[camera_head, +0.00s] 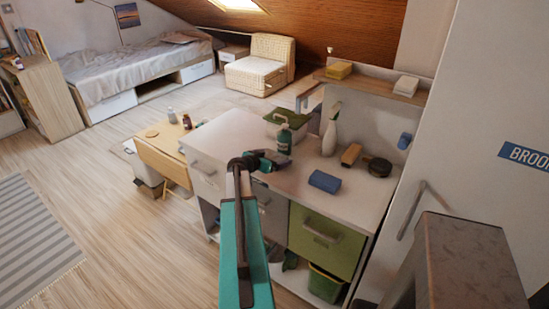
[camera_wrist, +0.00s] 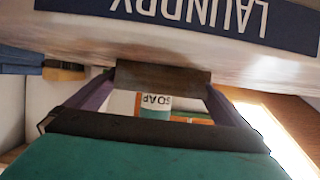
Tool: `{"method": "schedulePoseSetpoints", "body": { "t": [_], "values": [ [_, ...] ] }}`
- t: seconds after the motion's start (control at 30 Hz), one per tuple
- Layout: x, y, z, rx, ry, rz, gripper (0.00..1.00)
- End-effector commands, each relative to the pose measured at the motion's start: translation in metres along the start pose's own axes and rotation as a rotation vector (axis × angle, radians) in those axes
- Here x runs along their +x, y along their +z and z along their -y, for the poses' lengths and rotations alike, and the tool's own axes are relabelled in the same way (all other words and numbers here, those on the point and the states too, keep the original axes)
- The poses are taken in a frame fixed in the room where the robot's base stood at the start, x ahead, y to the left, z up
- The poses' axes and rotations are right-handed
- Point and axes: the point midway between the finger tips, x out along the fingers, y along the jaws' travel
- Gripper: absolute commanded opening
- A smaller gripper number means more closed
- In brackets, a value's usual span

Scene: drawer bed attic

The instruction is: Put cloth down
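A blue folded or rolled cloth (camera_head: 324,181) lies on the white counter top (camera_head: 240,132), near its front edge. My gripper (camera_head: 268,160) is over the counter, left of the cloth and apart from it. In the wrist view two purplish fingers run toward a dark bar (camera_wrist: 163,75); whether they are shut is unclear.
A green bottle (camera_head: 284,138), a white spray bottle (camera_head: 331,130), a brush (camera_head: 351,154) and a dark round thing (camera_head: 379,167) stand around the counter. A blue LAUNDRY label (camera_wrist: 200,15) crosses the wrist view. A small wooden table (camera_head: 160,155) is left; open floor lies beyond.

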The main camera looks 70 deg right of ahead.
Motion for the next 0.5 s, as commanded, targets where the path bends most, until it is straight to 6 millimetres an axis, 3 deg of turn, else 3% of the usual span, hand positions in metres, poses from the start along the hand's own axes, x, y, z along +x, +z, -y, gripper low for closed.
{"method": "schedulePoseSetpoints", "body": {
  "t": [0.3, 0.5],
  "values": [
    [-0.001, -0.004, 0.000, -0.001, 0.000, 0.000, 1.00],
    [-0.018, -0.001, -0.001, 0.001, -0.001, -0.001, 1.00]
  ]
}}
